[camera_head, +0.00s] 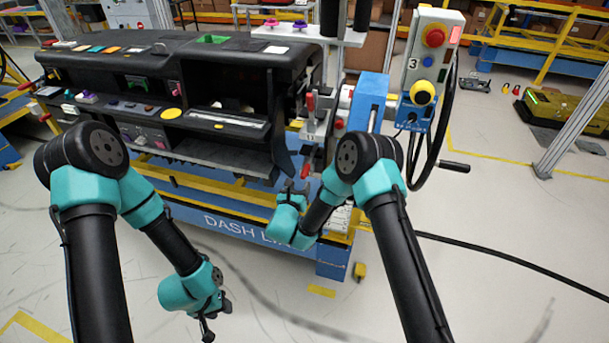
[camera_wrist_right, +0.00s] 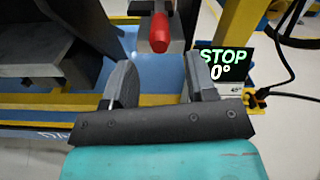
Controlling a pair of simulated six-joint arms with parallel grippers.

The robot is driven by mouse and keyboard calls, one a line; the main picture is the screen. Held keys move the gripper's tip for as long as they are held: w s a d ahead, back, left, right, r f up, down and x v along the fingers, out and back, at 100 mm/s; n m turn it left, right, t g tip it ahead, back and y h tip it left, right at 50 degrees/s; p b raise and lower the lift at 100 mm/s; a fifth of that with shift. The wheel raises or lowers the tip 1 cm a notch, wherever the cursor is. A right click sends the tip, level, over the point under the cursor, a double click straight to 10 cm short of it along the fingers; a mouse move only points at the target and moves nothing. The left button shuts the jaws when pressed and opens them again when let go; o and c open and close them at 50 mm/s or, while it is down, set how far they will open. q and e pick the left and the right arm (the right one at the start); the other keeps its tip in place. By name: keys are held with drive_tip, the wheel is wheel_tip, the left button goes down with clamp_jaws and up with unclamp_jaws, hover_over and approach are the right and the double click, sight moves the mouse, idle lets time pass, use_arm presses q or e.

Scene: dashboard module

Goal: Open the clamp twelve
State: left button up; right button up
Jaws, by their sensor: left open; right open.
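A clamp (camera_head: 318,125) with red handles sits at the right end of the black dashboard module (camera_head: 200,70); no number twelve is readable on it. A red handle tip (camera_wrist_right: 159,33) hangs down at the top middle of the right wrist view, just beyond my right gripper (camera_wrist_right: 162,82). The fingers are open, with a gap between them, and do not touch the handle. In the head view my right gripper (camera_head: 294,187) is just below and left of the lower red handle (camera_head: 305,170). My left gripper (camera_head: 207,328) hangs low over the floor, away from the module, its fingertips small.
A blue and yellow cart (camera_head: 255,228) carries the module. A control box (camera_head: 428,60) with red and yellow knobs stands right of the clamp. A screen (camera_wrist_right: 224,66) reads STOP 0°. A black cable (camera_head: 500,260) crosses the floor, otherwise clear at front right.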

sight(304, 174)
drive_tip(key=x, duration=0.6)
drive_tip(key=shift+w+d, duration=0.15)
drive_tip(key=shift+w, duration=0.25)
drive_tip(key=shift+c, duration=0.3)
clamp_jaws()
